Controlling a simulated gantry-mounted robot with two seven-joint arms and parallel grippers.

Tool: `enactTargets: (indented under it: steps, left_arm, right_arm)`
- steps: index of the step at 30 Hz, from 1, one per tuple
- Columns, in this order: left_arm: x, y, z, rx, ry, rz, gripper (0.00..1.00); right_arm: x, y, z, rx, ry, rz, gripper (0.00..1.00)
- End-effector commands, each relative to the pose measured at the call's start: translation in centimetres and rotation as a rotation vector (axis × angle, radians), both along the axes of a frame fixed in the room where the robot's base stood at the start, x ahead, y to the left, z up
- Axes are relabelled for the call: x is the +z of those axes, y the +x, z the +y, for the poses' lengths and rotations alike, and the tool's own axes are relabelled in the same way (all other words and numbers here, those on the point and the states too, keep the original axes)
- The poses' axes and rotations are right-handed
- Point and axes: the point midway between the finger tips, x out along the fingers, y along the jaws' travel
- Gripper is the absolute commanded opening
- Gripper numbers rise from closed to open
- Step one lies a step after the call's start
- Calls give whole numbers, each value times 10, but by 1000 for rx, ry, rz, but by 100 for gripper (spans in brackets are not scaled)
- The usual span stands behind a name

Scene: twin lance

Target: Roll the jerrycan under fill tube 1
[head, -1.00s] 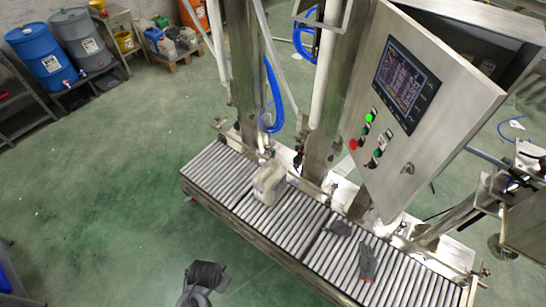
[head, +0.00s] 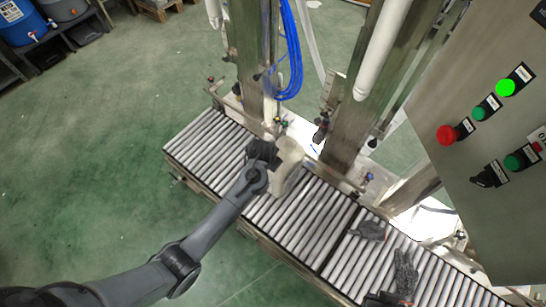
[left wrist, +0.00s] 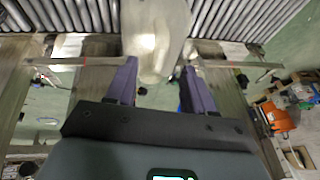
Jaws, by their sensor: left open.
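The jerrycan (head: 288,170), pale and translucent, stands on the roller conveyor (head: 325,222) near its middle. My left gripper (head: 264,153) is at the jerrycan's upper left side. In the left wrist view the jerrycan (left wrist: 156,35) reaches down between the two spread fingers (left wrist: 160,88), with gaps at both sides, so the gripper is open around part of it. White tubes, one at the right (head: 383,48) and one at the upper left (head: 213,12), hang behind the conveyor. I cannot tell which is fill tube 1.
A control panel (head: 490,150) with buttons stands at the right. Metal posts and blue hoses (head: 290,50) stand behind the conveyor. The rollers left of the jerrycan are clear.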

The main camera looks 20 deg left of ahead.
Motion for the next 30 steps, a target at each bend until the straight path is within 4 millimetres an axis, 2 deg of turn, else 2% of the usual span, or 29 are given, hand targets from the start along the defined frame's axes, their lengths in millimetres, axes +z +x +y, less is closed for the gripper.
enactTargets:
  steps: [1, 5, 8, 22, 30]
  left_arm:
    - [-4, 7, -1, -1, -1, -14, 53]
    - [0, 16, 0, 0, -1, -33, 53]
    - [-5, 20, 0, 1, -1, -36, 53]
    - [-67, 47, 6, -1, -1, -35, 53]
    - [-89, 59, 8, 1, -1, -36, 53]
  right_arm:
    - [-12, -2, -1, 1, -3, 5, 0]
    - [-23, -9, -5, 7, -16, 21, 0]
    - [-26, -9, -6, 10, -22, 20, 0]
    - [-55, -4, -4, 7, -13, 8, 0]
    - [-67, -4, -2, 2, -7, 9, 0]
